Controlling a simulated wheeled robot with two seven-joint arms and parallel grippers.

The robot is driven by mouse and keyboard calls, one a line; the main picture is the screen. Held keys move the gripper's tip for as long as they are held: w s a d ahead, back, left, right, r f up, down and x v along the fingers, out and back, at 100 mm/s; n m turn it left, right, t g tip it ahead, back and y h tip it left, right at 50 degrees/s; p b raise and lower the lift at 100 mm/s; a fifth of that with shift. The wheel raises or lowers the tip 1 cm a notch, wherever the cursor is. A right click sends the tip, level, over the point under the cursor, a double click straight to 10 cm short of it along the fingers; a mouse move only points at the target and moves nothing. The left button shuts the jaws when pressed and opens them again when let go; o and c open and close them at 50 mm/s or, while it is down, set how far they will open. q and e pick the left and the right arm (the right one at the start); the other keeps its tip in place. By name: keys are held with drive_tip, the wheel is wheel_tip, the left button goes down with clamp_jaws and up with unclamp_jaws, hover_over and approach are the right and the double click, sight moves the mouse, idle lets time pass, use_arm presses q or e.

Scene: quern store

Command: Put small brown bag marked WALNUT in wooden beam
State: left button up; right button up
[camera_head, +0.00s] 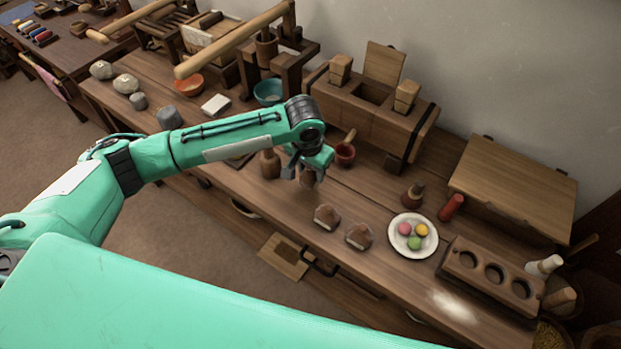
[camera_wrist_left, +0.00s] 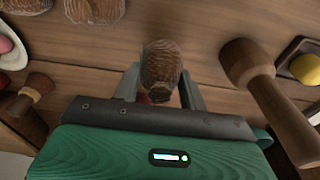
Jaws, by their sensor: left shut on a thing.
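My left gripper (camera_head: 304,176) is shut on a small brown bag (camera_wrist_left: 161,66), seen between its two fingers in the left wrist view. In the head view this bag (camera_head: 307,180) is partly covered by the gripper, and no marking on it is readable. Two similar small brown bags stand on the bench to its right, a nearer-left one (camera_head: 326,217) and another (camera_head: 358,236); their labels are too small to read. My right gripper is not in view.
A white plate (camera_head: 396,245) with three coloured balls lies between the bags and the beam. A red cylinder (camera_head: 451,207) and a small brush (camera_head: 412,195) stand behind it.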

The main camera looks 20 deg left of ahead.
sight(311, 180)
use_arm(q)
drive_tip(key=shift+f, duration=2)
drive_tip(key=shift+f, duration=0.1)
drive_tip(key=o, duration=1)
